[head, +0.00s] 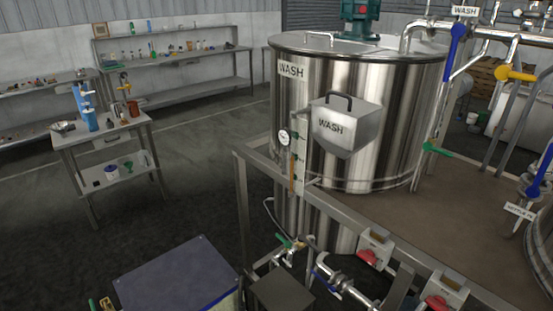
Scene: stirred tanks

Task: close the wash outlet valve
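A green handle (286,243) is on a thin pipe nearby. I cannot tell from this view which handle belongs to the wash outlet. My gripper is not in view.
A steel platform frame (340,220) surrounds the tank. Red switches on grey boxes (374,250) line its front edge. A yellow handle (514,74) is on the right pipework. A small steel table (110,132) holds items at left. Floor (190,170) between them is clear.

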